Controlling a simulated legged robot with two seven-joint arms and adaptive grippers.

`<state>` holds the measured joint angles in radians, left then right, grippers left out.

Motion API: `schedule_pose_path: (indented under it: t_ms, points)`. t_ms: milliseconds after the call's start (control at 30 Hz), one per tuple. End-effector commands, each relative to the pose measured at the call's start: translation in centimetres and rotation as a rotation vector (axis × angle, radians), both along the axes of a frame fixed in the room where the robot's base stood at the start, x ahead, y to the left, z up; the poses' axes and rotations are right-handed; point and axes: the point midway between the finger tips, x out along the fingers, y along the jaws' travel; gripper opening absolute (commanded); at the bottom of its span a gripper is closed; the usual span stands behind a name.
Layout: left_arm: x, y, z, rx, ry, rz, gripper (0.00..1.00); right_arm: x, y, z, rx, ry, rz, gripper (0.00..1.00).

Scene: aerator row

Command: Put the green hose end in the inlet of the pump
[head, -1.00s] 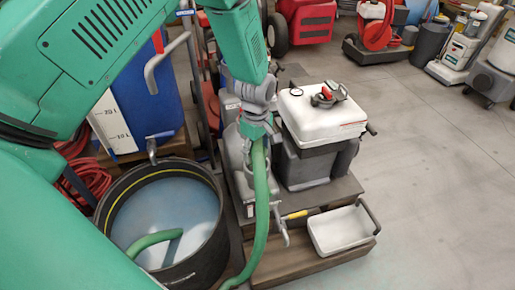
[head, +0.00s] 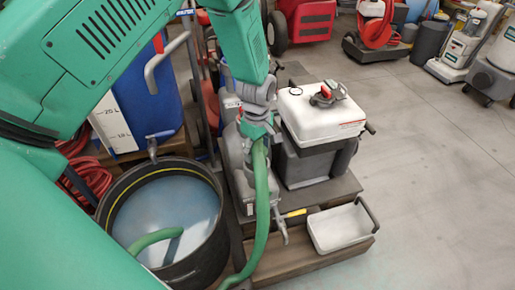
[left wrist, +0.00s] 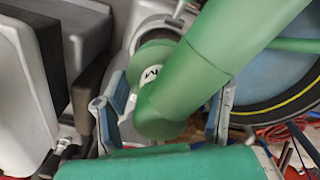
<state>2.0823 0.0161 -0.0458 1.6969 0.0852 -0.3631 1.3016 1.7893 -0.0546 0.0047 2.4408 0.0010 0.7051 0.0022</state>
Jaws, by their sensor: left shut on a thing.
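The green hose (head: 262,195) hangs in a curve from my left gripper (head: 257,128) down past the front of the pump. My left gripper is shut on the hose near its upper end. In the left wrist view the hose (left wrist: 205,60) passes between the two fingers (left wrist: 165,105). The pump has a grey metal body (head: 238,160) and a white tank (head: 322,115) on top. A round green part with a dark letter (left wrist: 152,62) shows just beyond the hose. I cannot tell whether the hose end touches the inlet. My right gripper is not in view.
A black tub (head: 205,262) of bluish water stands at left, with a green hose length in it. The pump stands on a wooden platform (head: 300,262) with a white tray (head: 340,228) at its front. A blue container (head: 160,95) is behind the tub.

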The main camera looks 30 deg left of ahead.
Motion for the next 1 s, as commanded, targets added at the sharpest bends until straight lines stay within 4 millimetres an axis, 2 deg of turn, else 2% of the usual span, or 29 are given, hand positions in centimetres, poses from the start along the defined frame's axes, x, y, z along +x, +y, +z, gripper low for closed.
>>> schedule_pose_path:
  t_ms: [1000]
  points:
    - [0.0, 0.0, -2.2, 0.000, 0.000, -0.001, 0.19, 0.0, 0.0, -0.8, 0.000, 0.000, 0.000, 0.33]
